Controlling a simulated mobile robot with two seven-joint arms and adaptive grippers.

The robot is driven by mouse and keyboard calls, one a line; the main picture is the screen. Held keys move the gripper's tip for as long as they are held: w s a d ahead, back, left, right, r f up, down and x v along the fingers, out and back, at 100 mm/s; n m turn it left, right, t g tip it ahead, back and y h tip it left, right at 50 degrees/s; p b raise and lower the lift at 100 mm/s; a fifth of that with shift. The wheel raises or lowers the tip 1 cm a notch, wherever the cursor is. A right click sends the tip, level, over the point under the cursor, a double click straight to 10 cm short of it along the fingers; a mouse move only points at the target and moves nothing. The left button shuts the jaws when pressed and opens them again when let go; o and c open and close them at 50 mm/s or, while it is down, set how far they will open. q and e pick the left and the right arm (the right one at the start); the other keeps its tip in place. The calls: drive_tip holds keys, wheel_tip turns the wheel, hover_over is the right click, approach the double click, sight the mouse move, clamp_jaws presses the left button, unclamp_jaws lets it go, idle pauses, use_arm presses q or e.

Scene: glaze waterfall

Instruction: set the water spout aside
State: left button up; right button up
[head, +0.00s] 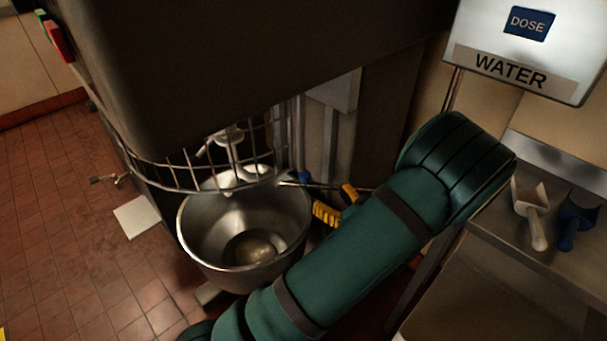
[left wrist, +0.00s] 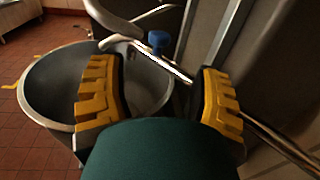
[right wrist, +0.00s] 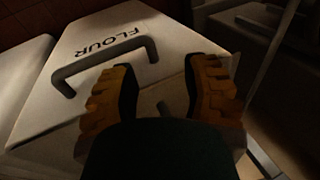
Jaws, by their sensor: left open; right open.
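The water spout (head: 325,187) is a thin metal pipe that runs from the right to the rim of the steel mixer bowl (head: 193,247). A blue knob (head: 304,177) sits near its left end. My left gripper (head: 338,203) is open beside the spout. In the left wrist view the spout (left wrist: 176,71) crosses beyond the gap between the open fingers (left wrist: 157,80), passing behind the right finger, with the blue knob (left wrist: 158,39) upright above it. I see no firm contact. My right gripper (right wrist: 160,85) is open and empty, away from the spout.
The mixer's wire guard (head: 180,188) stands over the bowl. The white water box (head: 517,45) hangs at upper right. A white scoop (head: 531,212) and blue scoop (head: 577,222) lie on the right counter. A flour bin lid (right wrist: 60,115) with a grey handle (right wrist: 105,64) is before my right gripper.

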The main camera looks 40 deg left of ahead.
sight(308, 178)
use_arm(q)
drive_tip(key=b+x, duration=0.1)
drive_tip(key=x, duration=1)
clamp_jaws()
